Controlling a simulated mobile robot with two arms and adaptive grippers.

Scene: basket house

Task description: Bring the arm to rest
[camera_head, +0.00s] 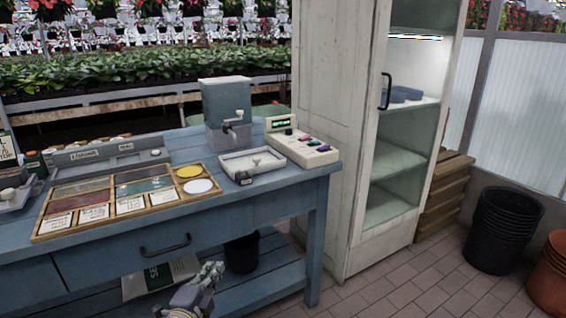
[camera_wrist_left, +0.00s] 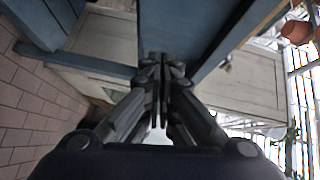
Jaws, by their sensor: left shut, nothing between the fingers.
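My left gripper (camera_head: 211,270) shows low in the head view, in front of the blue bench and below its top. In the left wrist view its two fingers (camera_wrist_left: 160,60) meet at the tips, with nothing between them. The arm behind it comes in from the bottom edge of the head view. My right gripper is in neither view.
The blue bench (camera_head: 275,204) holds a sorting tray, a grey dispenser (camera_head: 227,101), a white tray and a keypad device (camera_head: 302,148). A sack (camera_head: 160,277) and a dark bucket (camera_head: 242,252) sit on its lower shelf. A white cabinet (camera_head: 330,110) stands right. Tiled floor (camera_head: 400,285) is clear there.

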